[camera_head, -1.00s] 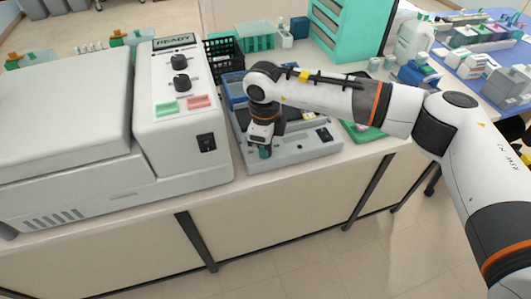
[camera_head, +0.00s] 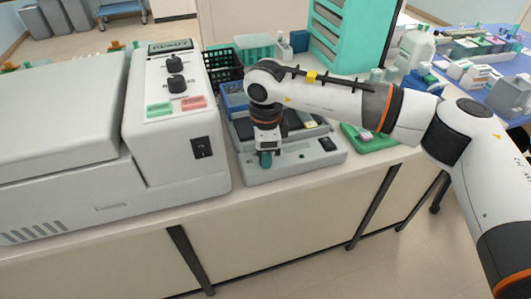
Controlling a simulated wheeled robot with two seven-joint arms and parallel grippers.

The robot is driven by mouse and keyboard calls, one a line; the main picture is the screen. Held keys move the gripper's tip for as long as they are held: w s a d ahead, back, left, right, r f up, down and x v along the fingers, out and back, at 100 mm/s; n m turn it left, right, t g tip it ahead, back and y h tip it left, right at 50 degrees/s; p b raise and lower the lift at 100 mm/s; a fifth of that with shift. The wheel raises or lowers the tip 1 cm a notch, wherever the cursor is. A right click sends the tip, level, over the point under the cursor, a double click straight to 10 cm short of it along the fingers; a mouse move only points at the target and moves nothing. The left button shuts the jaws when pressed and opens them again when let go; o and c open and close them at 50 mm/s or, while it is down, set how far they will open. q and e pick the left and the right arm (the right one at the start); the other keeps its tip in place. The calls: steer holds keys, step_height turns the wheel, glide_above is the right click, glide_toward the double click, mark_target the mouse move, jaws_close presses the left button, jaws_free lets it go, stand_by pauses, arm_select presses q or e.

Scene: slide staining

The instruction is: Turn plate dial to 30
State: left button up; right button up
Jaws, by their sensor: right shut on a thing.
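The plate device (camera_head: 308,163) is a low grey unit with a dark top, standing on the bench right of the big white machine. My right gripper (camera_head: 266,163) points down at the front left of this device. It is shut on a small teal-green dial (camera_head: 265,160) there. The gripper and wrist hide most of the dial, and I cannot read its setting. My right arm crosses over the device from the right. My left gripper is not in view.
The white machine (camera_head: 165,150) with two black knobs and a READY display stands close on the left. A black basket (camera_head: 224,66), a teal rack (camera_head: 254,47) and a teal cabinet (camera_head: 325,35) stand behind. A green tray (camera_head: 370,140) lies to the right.

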steer(key=o, duration=1)
steer(key=r, duration=0.4)
steer(key=r+b, duration=0.1)
steer(key=r, duration=0.3)
steer(key=r+b, duration=0.1)
steer(key=r, duration=0.3)
steer(key=shift+s, duration=0.25)
steer(key=shift+s+f, duration=0.1)
